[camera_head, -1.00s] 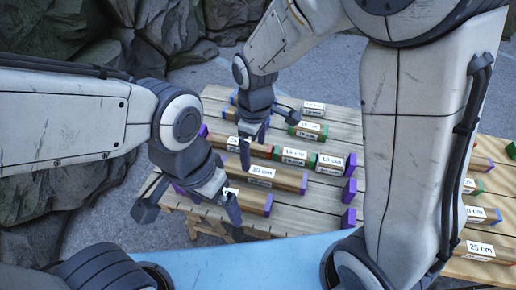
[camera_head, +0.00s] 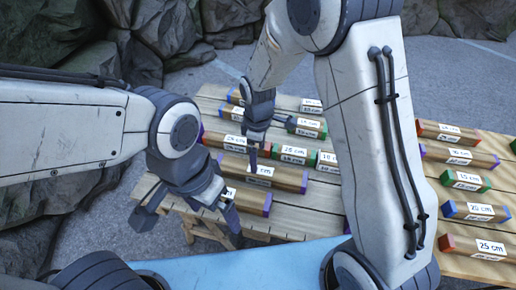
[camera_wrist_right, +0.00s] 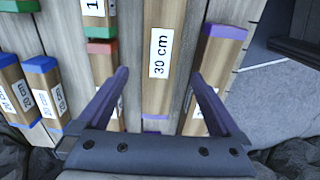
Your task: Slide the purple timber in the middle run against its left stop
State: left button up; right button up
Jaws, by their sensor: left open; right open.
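A long timber labelled 30 cm with purple ends (camera_head: 285,177) lies on the table near its middle; it also shows in the right wrist view (camera_wrist_right: 157,88). My right gripper (camera_head: 252,160) is open over this timber, toward its left part. In the right wrist view its fingers (camera_wrist_right: 160,75) stand on either side of the timber with gaps; I cannot tell whether they touch it. My left gripper (camera_head: 228,212) is open and empty, by another purple-ended timber (camera_head: 252,199) in front. The left stop of the 30 cm timber's run is not clearly visible.
A row of timbers with red and green ends (camera_head: 295,155) lies just behind the 30 cm timber. The right table holds several labelled timbers, including a red-ended 25 cm one (camera_head: 470,247). My right arm covers the table's middle right.

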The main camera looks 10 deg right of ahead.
aim_at(261, 174)
notch_tip(261, 174, down, 8)
jog(key=shift+f+b, duration=0.1)
jog(key=shift+b, duration=0.5)
grip_shut()
jog(key=shift+a, duration=0.1)
